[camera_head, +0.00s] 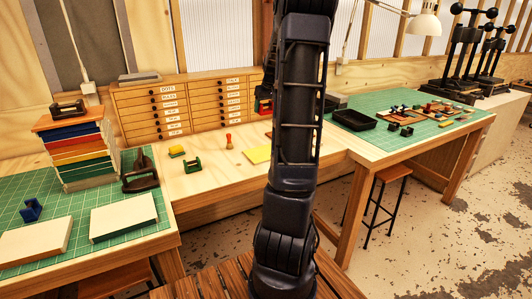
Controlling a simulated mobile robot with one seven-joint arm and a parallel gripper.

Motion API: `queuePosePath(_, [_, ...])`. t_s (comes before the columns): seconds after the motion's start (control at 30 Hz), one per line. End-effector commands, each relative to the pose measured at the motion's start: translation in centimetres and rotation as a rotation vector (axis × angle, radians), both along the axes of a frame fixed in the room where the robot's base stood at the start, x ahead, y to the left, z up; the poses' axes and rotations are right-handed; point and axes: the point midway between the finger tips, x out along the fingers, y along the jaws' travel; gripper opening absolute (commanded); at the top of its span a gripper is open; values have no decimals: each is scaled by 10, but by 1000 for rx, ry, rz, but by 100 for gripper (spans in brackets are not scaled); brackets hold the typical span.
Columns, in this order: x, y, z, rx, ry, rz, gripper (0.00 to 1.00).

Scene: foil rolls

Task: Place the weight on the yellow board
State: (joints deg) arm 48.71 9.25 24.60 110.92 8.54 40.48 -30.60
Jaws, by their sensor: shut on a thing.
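A flat yellow board (257,155) lies on the light wooden bench, its right end close to or behind my arm in this view. I cannot single out the weight with certainty. A dark handled block (67,107) sits on top of a stack of coloured boards (80,158) at the left. Another dark piece with an upright handle (140,172) stands on the green mat beside that stack. My black arm rises through the middle of the view. I cannot make out my gripper or its fingers; the arm hides what is behind it.
A drawer cabinet (168,108) stands behind the bench. A red-handled tool (229,142), a small green holder (193,166) and a yellow block (176,152) lie left of the yellow board. Pale slabs (124,216) lie at front left. A black tray (353,119) sits on the right table.

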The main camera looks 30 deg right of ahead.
Motion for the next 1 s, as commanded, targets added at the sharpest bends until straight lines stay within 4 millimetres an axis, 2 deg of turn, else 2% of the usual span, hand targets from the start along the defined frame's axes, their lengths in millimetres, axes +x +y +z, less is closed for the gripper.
queuePosePath(0.17, [-1,-1,-22,1,2,-1,26])
queuePosePath(0.7, [-1,-1,-131,1,2,0,26])
queuePosePath(0.83, [-1,-1,-147,1,0,1,26])
queuePosePath(1.0, [0,-1,-156,-1,-1,1,26])
